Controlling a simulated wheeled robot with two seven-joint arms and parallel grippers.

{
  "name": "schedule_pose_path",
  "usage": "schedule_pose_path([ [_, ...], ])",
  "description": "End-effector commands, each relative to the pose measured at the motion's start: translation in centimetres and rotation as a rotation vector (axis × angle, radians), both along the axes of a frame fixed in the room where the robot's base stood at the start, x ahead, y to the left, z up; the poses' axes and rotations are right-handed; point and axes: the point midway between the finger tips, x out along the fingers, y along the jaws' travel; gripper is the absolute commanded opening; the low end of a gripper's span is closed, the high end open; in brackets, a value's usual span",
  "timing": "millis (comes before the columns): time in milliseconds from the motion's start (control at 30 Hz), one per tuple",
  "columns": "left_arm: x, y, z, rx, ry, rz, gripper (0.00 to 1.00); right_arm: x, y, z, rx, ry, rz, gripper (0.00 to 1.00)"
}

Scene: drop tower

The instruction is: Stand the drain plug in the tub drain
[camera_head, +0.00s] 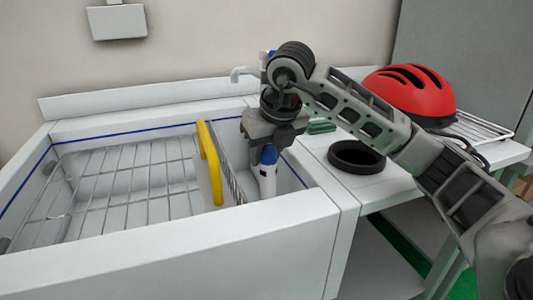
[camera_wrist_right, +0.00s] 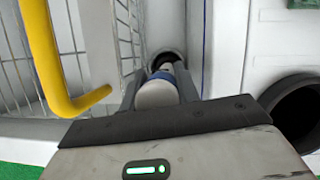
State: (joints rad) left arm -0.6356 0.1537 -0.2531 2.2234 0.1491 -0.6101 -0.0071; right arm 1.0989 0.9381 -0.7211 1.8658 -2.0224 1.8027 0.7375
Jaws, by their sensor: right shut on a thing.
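The drain plug (camera_head: 267,180) is a white, upright piece with a blue part on top, inside the right end of the white tub (camera_head: 180,240). My right gripper (camera_head: 267,148) comes down from above and is shut on the plug. In the right wrist view the plug (camera_wrist_right: 157,94) shows a pale end and a blue band between the two fingers (camera_wrist_right: 160,88). The dark round tub drain (camera_wrist_right: 166,58) shows just beyond the plug, partly hidden by it. I cannot tell whether the plug touches the drain. My left gripper is out of view.
A wire rack (camera_head: 120,190) and a yellow handle (camera_head: 209,150) are close left of the plug. A faucet (camera_head: 243,72) is behind. On the right counter are a black ring (camera_head: 357,158), a green item (camera_head: 321,126) and a red helmet (camera_head: 410,92).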

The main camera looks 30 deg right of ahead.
Motion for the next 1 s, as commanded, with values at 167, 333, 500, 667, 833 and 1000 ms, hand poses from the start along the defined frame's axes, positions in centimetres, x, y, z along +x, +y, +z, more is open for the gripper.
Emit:
schedule_pose_path([
  [167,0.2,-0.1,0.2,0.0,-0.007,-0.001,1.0,0.0,0.0,0.2,0.001,-0.005,-0.001,0.0],
  [333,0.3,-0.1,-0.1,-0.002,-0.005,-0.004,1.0,0.0,0.0,-0.2,0.0,-0.002,0.0,0.34],
  [500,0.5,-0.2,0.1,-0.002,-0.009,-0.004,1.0,0.0,0.0,-0.1,0.0,-0.001,0.0,0.53],
  [667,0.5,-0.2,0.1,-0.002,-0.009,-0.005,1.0,0.0,0.0,-0.1,0.0,-0.001,0.0,0.53],
  [833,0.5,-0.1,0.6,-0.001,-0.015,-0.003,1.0,-0.2,0.0,1.1,0.001,-0.005,0.0,0.53],
  [1000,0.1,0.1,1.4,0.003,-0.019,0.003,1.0,-1.4,0.1,4.2,0.002,-0.007,0.0,0.53],
])
